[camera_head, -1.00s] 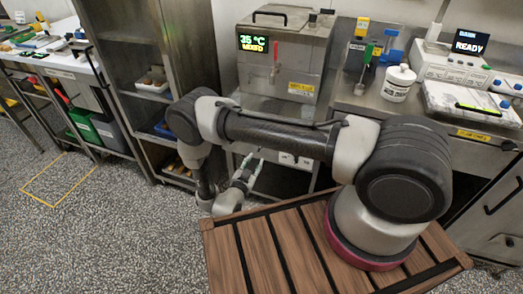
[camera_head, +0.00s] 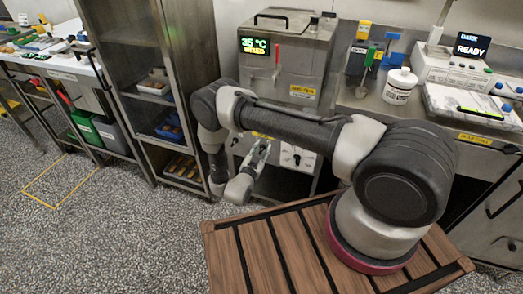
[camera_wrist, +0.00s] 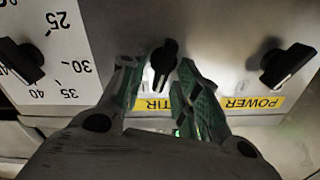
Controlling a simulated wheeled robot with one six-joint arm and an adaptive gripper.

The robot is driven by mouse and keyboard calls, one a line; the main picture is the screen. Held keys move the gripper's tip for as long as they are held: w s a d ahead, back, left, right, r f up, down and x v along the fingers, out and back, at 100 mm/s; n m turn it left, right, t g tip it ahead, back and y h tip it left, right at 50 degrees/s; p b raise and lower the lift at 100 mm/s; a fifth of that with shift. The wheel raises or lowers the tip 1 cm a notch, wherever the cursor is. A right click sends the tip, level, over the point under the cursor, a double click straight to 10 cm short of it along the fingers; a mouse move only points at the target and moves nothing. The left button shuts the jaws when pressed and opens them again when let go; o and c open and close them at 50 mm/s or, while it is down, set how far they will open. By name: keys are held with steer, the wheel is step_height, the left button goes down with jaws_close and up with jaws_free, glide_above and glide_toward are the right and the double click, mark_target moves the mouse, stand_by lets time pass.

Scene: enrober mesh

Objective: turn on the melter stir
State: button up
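The melter (camera_head: 305,65) is a steel box with a lid, and its display (camera_head: 254,46) reads 35 °C above a second line that is hard to read. In the wrist view its front panel shows upside down. A black stir knob (camera_wrist: 163,60) is in the middle, by a yellow label ending in "TIR" (camera_wrist: 155,104). My gripper (camera_wrist: 157,72) is open, with one green-padded finger on each side of this knob. I cannot tell whether either finger touches it. In the head view my gripper (camera_head: 262,148) is low in front of the melter.
A black power knob (camera_wrist: 288,66) with a yellow POWER label is to the right in the wrist view. A temperature knob (camera_wrist: 20,62) with a numbered dial is to the left. A small green light (camera_wrist: 176,132) shows between the fingers. A white jar (camera_head: 399,86) stands on the right counter.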

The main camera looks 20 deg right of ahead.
steer(key=c, duration=0.7)
steer(key=shift+o, duration=0.3)
steer(key=shift+s+d+f+m, duration=0.1)
steer(key=shift+d+m, duration=0.05)
steer(key=shift+m, duration=1.25)
steer(key=o, duration=0.7)
steer(key=v, duration=1.2)
